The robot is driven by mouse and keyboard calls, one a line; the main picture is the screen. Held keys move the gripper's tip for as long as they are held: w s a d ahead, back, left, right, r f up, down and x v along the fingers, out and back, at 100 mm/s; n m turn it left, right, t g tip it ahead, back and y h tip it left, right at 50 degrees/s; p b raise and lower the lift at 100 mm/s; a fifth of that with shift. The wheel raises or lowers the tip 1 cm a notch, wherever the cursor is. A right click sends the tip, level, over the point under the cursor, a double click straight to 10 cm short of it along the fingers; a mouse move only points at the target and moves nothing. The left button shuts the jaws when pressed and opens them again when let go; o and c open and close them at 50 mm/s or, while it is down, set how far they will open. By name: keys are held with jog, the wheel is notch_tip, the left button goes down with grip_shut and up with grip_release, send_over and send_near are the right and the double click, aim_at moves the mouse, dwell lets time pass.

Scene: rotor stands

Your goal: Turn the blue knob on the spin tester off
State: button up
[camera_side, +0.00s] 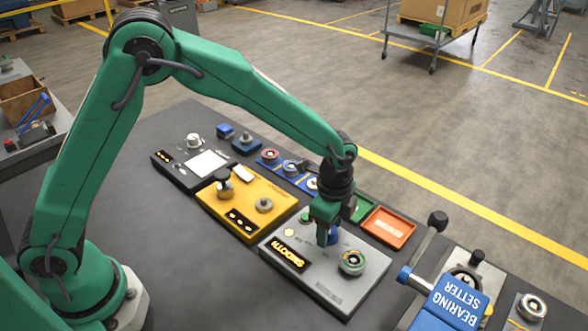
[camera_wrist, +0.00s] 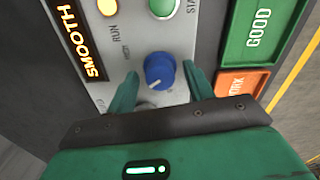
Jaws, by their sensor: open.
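The spin tester (camera_side: 320,283) is a light grey box with a lit display (camera_side: 289,254) reading SMOOTH. Its blue knob (camera_wrist: 158,69) has a white pointer line towards the bottom of the wrist view, slightly left. The word RUN (camera_wrist: 114,32) is printed up and left of the knob. In the side view the knob (camera_side: 335,237) is partly hidden by my gripper (camera_side: 328,240). My gripper (camera_wrist: 162,90) is open, with one green finger on each side of the knob; I cannot tell whether either touches it. A yellow lamp (camera_wrist: 107,7) glows on the panel.
A green button (camera_wrist: 163,6) is beside the lamp. A ringed metal part (camera_side: 352,262) sits on the tester's right. A green GOOD tray (camera_wrist: 258,32) and an orange tray (camera_side: 388,228) lie behind. A yellow device (camera_side: 275,195) and blue bearing setter (camera_side: 458,300) flank the tester.

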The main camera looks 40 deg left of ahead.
jog(key=c, duration=1)
jog(key=shift+n, duration=0.5)
jog(key=n, duration=0.2)
jog(key=shift+n, duration=0.4)
jog(key=n, duration=0.3)
jog(key=shift+r+n, duration=0.1)
jog(key=shift+n, duration=0.2)
jog(key=n, duration=0.6)
jog(key=shift+n, duration=0.3)
